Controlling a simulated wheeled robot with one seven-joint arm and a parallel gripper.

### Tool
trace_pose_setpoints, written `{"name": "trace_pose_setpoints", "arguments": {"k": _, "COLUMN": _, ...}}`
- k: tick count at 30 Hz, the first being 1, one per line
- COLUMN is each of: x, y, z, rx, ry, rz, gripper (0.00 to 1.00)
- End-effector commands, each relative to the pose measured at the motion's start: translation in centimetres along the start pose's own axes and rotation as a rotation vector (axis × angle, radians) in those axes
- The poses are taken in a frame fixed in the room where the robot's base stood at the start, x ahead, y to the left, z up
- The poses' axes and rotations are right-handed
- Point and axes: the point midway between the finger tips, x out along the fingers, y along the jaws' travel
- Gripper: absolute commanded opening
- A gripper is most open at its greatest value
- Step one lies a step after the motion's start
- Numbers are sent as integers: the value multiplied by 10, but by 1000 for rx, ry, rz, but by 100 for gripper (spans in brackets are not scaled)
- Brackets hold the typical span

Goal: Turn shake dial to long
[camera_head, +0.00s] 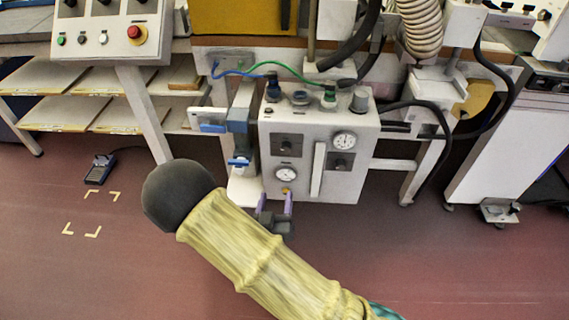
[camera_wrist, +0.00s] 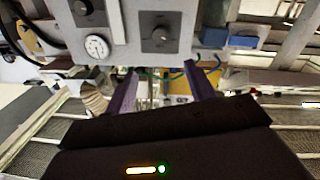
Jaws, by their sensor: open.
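A pale control box (camera_head: 309,188) in the head view carries two black dials on dark square plates, one at upper left (camera_head: 287,144) and one at lower right (camera_head: 341,162). Their labels are too small to read, so I cannot tell which is the shake dial. In the wrist view, which is turned over, the upper-left dial (camera_wrist: 160,37) is near the centre and the lower-right dial (camera_wrist: 80,7) is at the top edge. My gripper (camera_head: 275,206) has purple fingers, apart and empty, in front of the box's lower left; they also show in the wrist view (camera_wrist: 161,78).
Two round gauges sit on the box, at upper right (camera_head: 344,139) and lower left (camera_head: 286,174). A pale vertical bar (camera_head: 318,169) stands between the dials. Hoses and connectors top the box. A blue-handled part (camera_head: 238,162) is at its left.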

Motion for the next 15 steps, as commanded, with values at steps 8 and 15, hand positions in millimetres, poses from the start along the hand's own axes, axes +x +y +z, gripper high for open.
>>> {"name": "trace_pose_setpoints", "arguments": {"k": 8, "x": 0, "y": 0, "z": -2, "rx": 1, "ry": 1, "rz": 0, "gripper": 55}}
{"name": "trace_pose_setpoints", "arguments": {"k": 15, "x": 15, "y": 0, "z": -2, "rx": 4, "ry": 1, "rz": 3, "gripper": 55}}
